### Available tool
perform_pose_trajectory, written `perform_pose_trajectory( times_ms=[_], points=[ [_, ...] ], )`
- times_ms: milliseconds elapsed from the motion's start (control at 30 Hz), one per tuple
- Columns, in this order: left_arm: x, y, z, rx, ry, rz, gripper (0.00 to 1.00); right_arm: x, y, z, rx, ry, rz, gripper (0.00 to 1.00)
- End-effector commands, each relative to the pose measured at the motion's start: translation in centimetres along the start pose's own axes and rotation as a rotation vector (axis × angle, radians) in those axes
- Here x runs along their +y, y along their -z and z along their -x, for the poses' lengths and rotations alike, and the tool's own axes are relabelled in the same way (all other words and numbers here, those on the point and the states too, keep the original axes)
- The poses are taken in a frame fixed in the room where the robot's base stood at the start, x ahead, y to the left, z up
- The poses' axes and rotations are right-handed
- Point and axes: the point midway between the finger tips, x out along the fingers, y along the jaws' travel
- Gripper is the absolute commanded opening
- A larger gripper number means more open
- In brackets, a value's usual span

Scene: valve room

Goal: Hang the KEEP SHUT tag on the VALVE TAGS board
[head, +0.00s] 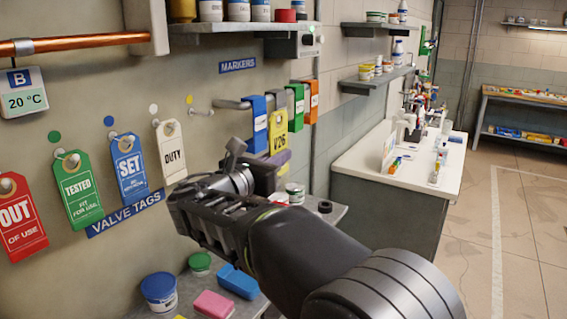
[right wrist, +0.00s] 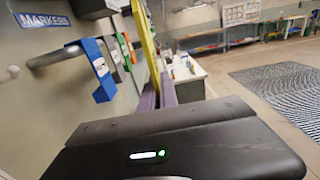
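The VALVE TAGS board is on the wall, its blue label (head: 125,213) below a row of pegs. Red OUT OF USE (head: 22,220), green TESTED (head: 77,188), blue SET (head: 129,167) and white DUTY (head: 171,152) tags hang there. To their right, a bare peg (head: 203,112) sits under a yellow dot. My right gripper (head: 275,163) has its purple fingers closed on the lower end of a yellow tag (head: 279,134), which stands up from them; it also shows in the right wrist view (right wrist: 146,40). Its lettering looks like V26; I cannot read KEEP SHUT. My left gripper is out of view.
A shelf (head: 230,27) is above. Tubs and sponges, one pink (head: 213,304), lie on a ledge below.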

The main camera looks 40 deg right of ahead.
Motion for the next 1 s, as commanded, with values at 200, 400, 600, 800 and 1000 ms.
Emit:
perform_pose_trajectory(
  times_ms=[200, 400, 600, 800, 1000],
  points=[
    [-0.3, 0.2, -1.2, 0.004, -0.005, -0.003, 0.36, 2.6, 0.0, 0.0, -0.004, 0.003, 0.003, 0.00],
    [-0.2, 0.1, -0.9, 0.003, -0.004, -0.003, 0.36, 5.2, -0.1, 0.0, -0.003, 0.000, 0.003, 0.00],
    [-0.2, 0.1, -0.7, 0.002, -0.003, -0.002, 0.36, 6.6, 0.1, 0.0, 0.000, -0.002, 0.004, 0.00],
    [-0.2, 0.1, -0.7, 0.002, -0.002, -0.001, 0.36, 6.8, 0.2, 0.1, 0.002, -0.003, 0.002, 0.00],
    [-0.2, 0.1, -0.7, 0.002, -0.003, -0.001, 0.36, 6.8, 0.2, 0.1, 0.002, -0.003, 0.002, 0.00]
  ],
)
